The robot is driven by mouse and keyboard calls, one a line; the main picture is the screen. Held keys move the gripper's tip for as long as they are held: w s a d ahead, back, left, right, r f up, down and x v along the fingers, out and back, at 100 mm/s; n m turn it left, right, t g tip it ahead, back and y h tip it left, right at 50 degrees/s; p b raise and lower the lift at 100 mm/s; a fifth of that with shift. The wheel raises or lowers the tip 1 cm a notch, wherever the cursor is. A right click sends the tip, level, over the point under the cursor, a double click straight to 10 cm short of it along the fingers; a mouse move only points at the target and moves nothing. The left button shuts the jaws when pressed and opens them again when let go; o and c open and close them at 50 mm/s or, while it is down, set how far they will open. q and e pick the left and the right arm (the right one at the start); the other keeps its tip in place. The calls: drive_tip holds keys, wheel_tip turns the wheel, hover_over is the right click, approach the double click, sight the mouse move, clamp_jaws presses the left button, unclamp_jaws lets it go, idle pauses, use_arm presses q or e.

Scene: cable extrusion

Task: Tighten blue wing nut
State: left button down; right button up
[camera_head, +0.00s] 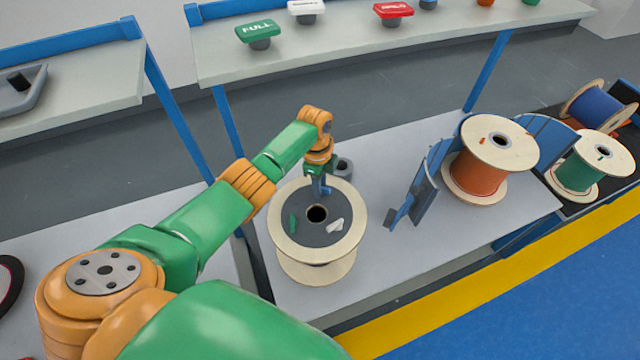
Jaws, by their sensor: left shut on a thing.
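A wooden spool (303,258) stands upright on the grey table, with a dark round plate (300,232) on its top around a centre hole. A green wing nut (293,223) sits at the plate's left and a white wing nut (335,226) at its right. My left gripper (320,190) reaches down at the plate's far edge, shut on a small blue piece, which looks like the blue wing nut (327,190). The fingers mostly hide it, so I cannot tell how it is seated. My right gripper is not in view.
A blue upright bracket (424,190) and an orange spool (478,172) stand to the right. The shelf behind holds coloured signs, including a green FULL one (258,30).

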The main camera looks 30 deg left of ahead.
use_arm(q)
drive_tip(key=shift+m, duration=0.5)
drive_tip(key=c, duration=0.7)
unclamp_jaws()
drive_tip(key=shift+c, duration=0.2)
drive_tip(key=shift+s+r, duration=0.1)
wheel_tip(320, 180, up, 7)
drive_tip(key=shift+s+a+r+p, duration=0.1)
drive_tip(key=shift+a+p, duration=0.05)
drive_tip(key=shift+p, duration=0.3)
